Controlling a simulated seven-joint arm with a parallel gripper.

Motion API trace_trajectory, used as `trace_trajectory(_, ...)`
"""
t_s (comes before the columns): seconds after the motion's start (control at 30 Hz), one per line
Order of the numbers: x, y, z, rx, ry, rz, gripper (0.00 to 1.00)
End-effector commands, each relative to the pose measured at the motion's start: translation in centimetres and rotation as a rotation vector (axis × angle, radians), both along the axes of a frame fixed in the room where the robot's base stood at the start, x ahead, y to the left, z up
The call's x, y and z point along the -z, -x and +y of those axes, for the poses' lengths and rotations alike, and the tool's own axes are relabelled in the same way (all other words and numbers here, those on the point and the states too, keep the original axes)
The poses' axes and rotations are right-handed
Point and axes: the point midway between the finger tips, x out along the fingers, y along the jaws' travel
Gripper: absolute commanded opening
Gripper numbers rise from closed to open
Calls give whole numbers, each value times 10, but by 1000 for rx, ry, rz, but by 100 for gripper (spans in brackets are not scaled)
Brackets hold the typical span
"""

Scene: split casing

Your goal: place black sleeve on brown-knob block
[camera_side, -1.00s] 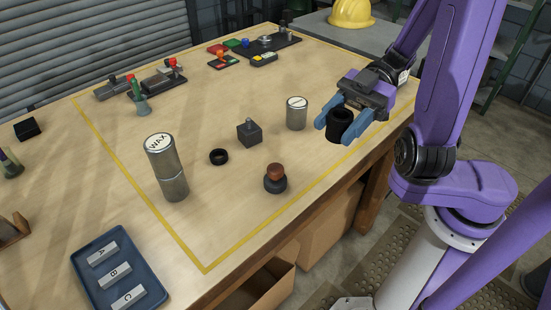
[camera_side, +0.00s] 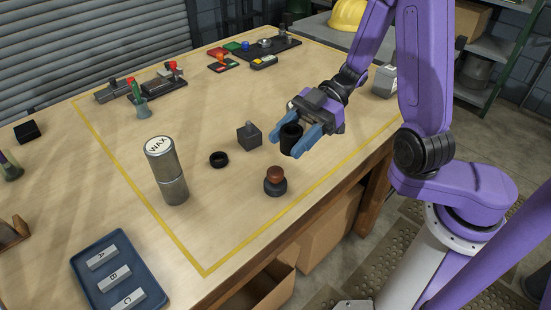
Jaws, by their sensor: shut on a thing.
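My gripper (camera_side: 305,143) is shut on the black sleeve (camera_side: 291,139), a short dark open-topped tube held upright between the blue fingers. It appears to be above the table. The brown-knob block (camera_side: 275,181) stands on the table, a dark round base with a reddish-brown knob on top. It is below and slightly left of the sleeve in the picture, and apart from it. Nothing sits over the knob.
A grey block with a peg (camera_side: 249,135) and a black ring (camera_side: 219,160) lie left of my gripper. A tall metal cylinder (camera_side: 172,180) marked WAX stands further left. A blue tray (camera_side: 145,277) holds lettered bars. The table's front middle is clear.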

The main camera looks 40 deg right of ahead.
Motion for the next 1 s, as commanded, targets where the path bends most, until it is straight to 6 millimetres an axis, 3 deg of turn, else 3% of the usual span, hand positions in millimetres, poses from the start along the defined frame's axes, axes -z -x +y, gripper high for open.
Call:
trace_trajectory(0.3, 29, -22, 11, 0, -1, 0, 14)
trace_trajectory(0.57, 41, -30, 15, -1, -1, 0, 14)
trace_trajectory(0.8, 66, -30, 15, 1, -1, 2, 14)
trace_trajectory(1.0, 70, -30, 14, 1, 0, -1, 14)
